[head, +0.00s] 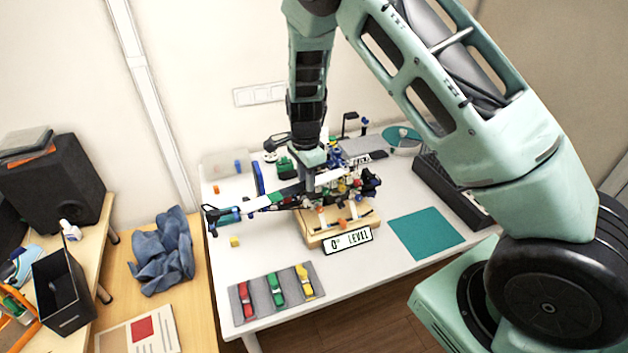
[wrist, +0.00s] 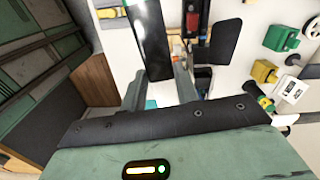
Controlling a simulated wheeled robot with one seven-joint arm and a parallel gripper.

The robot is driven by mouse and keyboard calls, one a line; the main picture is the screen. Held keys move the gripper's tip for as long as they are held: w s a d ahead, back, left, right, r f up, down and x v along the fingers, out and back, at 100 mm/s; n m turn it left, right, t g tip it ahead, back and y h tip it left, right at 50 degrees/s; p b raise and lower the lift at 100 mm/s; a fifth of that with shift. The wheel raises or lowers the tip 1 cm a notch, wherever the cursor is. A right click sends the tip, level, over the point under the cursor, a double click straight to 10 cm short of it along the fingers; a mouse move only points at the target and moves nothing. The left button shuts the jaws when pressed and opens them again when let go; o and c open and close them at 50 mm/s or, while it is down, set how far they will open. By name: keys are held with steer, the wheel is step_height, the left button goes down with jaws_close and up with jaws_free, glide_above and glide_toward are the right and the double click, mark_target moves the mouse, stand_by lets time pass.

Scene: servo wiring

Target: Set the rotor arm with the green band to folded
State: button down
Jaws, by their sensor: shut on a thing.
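A multicoloured drone-like model (head: 340,187) stands on a wooden stand (head: 318,237) in the middle of the white table. My gripper (head: 312,160) is down at the model from above. Dark flat plates (wrist: 150,40) show just beyond the fingers.
A sign reading "0° LEVEL" (head: 347,240) stands at the stand's front. A grey mat (head: 261,292) with red, green and yellow pieces lies at the front left. A teal mat (head: 426,233) lies bare at right, near a black tray-like box (head: 452,190). A yellow block (head: 234,241) lies left.

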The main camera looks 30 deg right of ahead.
steer(key=shift+w+d+m+p, duration=0.15)
steer(key=shift+w+m+p, duration=0.05)
steer(key=shift+w+m, duration=0.65)
steer(key=shift+w+d+m+p, duration=0.1)
steer(key=shift+w+m+p, duration=0.05)
steer(key=shift+w+m, duration=0.7)
steer(key=shift+w, duration=0.15)
steer(key=c, duration=1)
jaws_free()
steer(key=shift+d, duration=0.1)
steer(key=shift+c, duration=0.2)
step_height(320, 180, up, 17)
steer(key=b, duration=0.5)
steer(key=shift+r, duration=0.2)
